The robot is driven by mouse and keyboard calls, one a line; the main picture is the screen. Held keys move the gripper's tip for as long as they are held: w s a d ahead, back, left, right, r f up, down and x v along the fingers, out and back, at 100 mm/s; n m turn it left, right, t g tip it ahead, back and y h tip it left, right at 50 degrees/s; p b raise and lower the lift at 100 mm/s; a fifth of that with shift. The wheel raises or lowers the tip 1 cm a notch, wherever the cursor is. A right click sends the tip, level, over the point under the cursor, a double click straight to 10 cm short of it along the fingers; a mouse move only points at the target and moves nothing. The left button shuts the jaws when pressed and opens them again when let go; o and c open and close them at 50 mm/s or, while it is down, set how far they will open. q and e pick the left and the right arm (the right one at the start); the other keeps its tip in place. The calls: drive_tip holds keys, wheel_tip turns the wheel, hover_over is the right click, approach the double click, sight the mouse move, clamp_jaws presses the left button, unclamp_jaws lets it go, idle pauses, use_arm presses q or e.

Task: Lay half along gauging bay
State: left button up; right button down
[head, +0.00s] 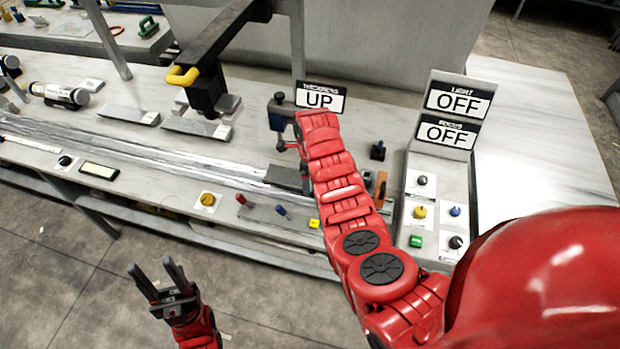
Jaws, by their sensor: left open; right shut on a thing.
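My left gripper (154,268) is open and empty, held over the floor in front of the bench. My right arm reaches across the bench. Its gripper (287,147) is mostly hidden by the wrist, beside the dark blue gauge head (281,112). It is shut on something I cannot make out. A long, shiny, clear or silvery channel (150,152) runs along the bench from the left edge towards my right arm. I cannot tell whether a liner half lies in it. A capped tube (55,94) lies at the far left.
Behind the gauge a sign (320,98) reads UP. Two signs (459,98) read OFF above the knob panel (422,207) at right. A black arm with a yellow handle (182,76) overhangs the bench. A yellow knob (207,199) and other controls line the front edge.

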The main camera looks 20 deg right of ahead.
drive_tip(key=shift+f, duration=0.35)
unclamp_jaws()
drive_tip(key=shift+r, duration=0.1)
idle(0.5)
wheel_tip(320, 180, up, 6)
drive_tip(key=p, duration=0.4)
drive_tip(key=shift+r+p, duration=0.1)
drive_tip(key=shift+p, duration=0.2)
drive_tip(key=shift+r+p, duration=0.8)
drive_tip(key=shift+r, duration=0.5)
